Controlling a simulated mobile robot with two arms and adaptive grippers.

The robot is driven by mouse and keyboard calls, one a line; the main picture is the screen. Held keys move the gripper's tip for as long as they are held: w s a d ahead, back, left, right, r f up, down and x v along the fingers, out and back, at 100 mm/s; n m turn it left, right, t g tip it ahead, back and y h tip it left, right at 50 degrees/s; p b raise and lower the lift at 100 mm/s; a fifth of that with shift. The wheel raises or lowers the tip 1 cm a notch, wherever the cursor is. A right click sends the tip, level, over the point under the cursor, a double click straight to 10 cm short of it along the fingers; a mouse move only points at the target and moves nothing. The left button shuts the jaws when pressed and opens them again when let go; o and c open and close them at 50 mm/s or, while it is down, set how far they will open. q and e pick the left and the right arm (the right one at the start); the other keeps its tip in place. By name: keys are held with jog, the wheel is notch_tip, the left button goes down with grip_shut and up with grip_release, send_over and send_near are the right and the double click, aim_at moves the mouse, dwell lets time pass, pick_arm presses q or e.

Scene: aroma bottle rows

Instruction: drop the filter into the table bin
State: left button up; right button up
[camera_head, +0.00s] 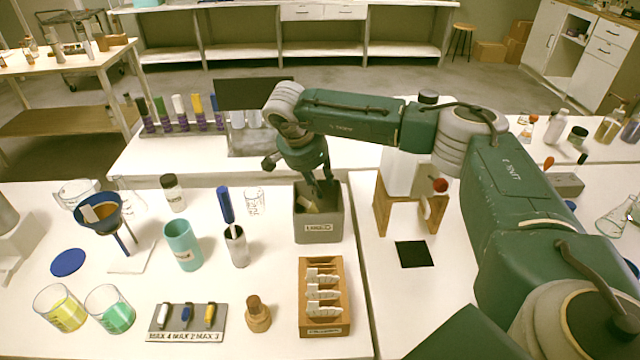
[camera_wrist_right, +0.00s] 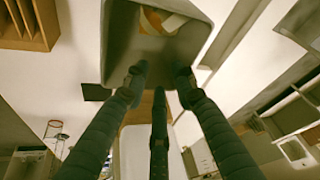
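The grey table bin (camera_head: 318,228), with a label on its front, stands open at the middle of the table. A tan and white piece, which looks like the filter (camera_head: 312,207), lies inside it. The piece also shows in the bin in the right wrist view (camera_wrist_right: 168,20). My right gripper (camera_head: 322,187) points down at the bin's mouth. In the right wrist view its fingers (camera_wrist_right: 160,78) are spread, with nothing visible between them. The blue funnel (camera_head: 104,224) on a stand at the left holds brownish material. My left gripper is out of view.
A wooden rack of white pieces (camera_head: 339,320) stands in front of the bin. A grey metal cup (camera_head: 237,247) and a teal cup (camera_head: 183,250) stand to its left. A wooden stand (camera_head: 382,208) is close on the right, under my right arm.

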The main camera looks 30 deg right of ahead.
jog(key=v, duration=1.1)
jog(key=shift+r, duration=0.15)
